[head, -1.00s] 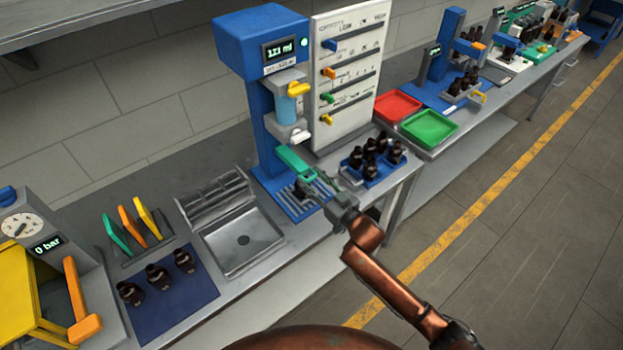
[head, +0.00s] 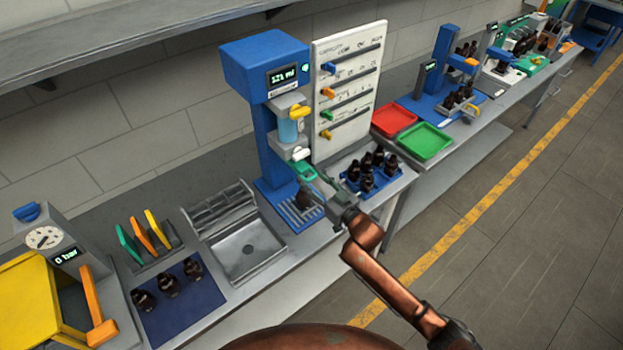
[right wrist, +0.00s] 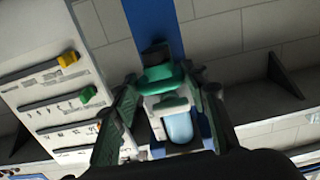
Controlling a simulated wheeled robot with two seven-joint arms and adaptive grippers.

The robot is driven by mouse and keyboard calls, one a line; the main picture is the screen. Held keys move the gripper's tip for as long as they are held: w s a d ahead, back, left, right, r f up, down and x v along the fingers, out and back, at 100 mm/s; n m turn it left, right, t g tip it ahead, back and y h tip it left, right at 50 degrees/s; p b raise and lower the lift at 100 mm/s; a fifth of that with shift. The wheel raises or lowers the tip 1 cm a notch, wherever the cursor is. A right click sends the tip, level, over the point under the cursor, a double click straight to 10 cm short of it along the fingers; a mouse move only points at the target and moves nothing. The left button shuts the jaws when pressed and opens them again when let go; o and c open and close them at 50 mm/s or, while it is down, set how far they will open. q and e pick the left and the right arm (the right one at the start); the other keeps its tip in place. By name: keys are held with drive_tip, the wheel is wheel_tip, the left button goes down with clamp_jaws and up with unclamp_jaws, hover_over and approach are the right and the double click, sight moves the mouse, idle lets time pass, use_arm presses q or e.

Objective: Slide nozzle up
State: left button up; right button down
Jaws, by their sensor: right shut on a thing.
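The blue dispenser (head: 262,130) stands at the back of the bench with its display near 121 ml. A clear blue cylinder (head: 288,130) hangs on its front, with a white part (head: 302,154) below. The green nozzle piece (head: 305,171) sits just under the white part. My right gripper (head: 318,184) is shut on it from the right. The right wrist view shows the green piece (right wrist: 160,76) between the fingers (right wrist: 158,118); the exact contact is hard to see. A dark bottle (head: 303,198) stands on the grated base below. My left gripper is out of view.
A blue rack of dark bottles (head: 371,186) is close to the right of my gripper. A white panel with coloured sliders (head: 345,75) stands behind. Red (head: 393,119) and green trays (head: 426,141) lie further right.

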drive_tip(key=c, duration=1.5)
unclamp_jaws()
drive_tip(key=shift+w+r, duration=0.1)
drive_tip(key=shift+r, duration=0.35)
drive_tip(key=shift+o, duration=0.3)
drive_tip(key=shift+d+f, duration=0.1)
drive_tip(key=shift+f, duration=0.05)
drive_tip(key=shift+s+d+f, duration=0.15)
drive_tip(key=shift+s+d, duration=0.1)
drive_tip(key=shift+s, duration=0.15)
drive_tip(key=v, duration=1.1)
